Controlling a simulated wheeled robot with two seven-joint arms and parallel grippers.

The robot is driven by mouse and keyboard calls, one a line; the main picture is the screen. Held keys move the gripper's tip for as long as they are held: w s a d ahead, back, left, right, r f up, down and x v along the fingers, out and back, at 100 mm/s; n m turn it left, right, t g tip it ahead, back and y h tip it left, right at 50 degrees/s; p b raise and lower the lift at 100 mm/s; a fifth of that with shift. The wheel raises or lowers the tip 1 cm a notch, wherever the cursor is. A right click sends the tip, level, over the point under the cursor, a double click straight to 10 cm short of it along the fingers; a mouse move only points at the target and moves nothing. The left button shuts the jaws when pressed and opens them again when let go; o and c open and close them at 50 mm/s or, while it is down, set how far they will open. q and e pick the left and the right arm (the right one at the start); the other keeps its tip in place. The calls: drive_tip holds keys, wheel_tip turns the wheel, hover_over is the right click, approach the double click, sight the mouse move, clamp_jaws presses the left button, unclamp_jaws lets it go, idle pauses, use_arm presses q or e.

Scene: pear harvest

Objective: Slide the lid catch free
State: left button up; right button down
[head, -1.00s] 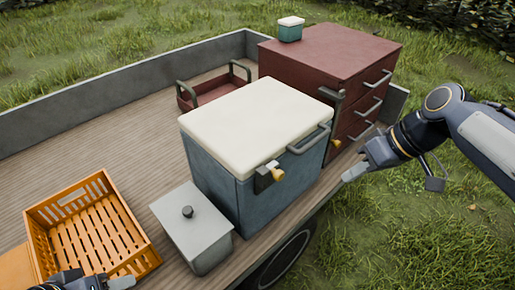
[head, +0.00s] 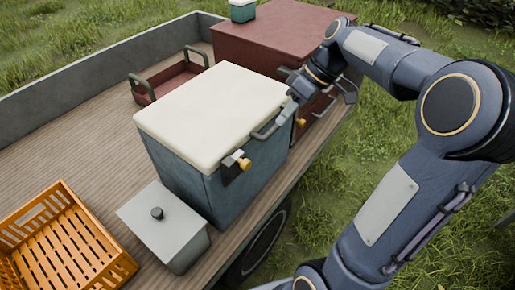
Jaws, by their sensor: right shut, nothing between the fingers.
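The blue cooler (head: 207,182) stands on the truck bed with its cream lid (head: 213,112) closed. The lid catch (head: 243,163), a yellow knob with a pale piece beside it on a dark plate, is on the cooler's front face below the lid edge. A grey bar handle (head: 264,134) is on the same face, to the right of the catch. My right gripper (head: 284,113) is shut and empty at the right end of this handle, up and right of the catch. Whether it touches the handle or lid edge I cannot tell. My left gripper is out of view.
A grey lidded box (head: 165,228) stands left of the catch, and an orange crate (head: 62,240) lies further left. A maroon drawer cabinet (head: 262,38) with a small teal box (head: 243,10) is behind. A red tray (head: 170,82) sits at the back. Grass is open on the right.

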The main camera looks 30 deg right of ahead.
sight(246, 163)
drive_tip(key=a+f, duration=0.7)
drive_tip(key=shift+a+f+p, duration=0.35)
drive_tip(key=shift+f+p, duration=0.05)
drive_tip(key=shift+p, duration=0.05)
drive_tip(key=shift+s, duration=0.15)
drive_tip(key=a, duration=0.1)
drive_tip(key=s+a+b, duration=0.1)
drive_tip(key=shift+a+f, duration=0.1)
drive_tip(key=shift+a, duration=0.25)
drive_tip(key=shift+s+a, duration=0.15)
drive_tip(key=shift+a, duration=0.05)
drive_tip(key=shift+d, duration=0.1)
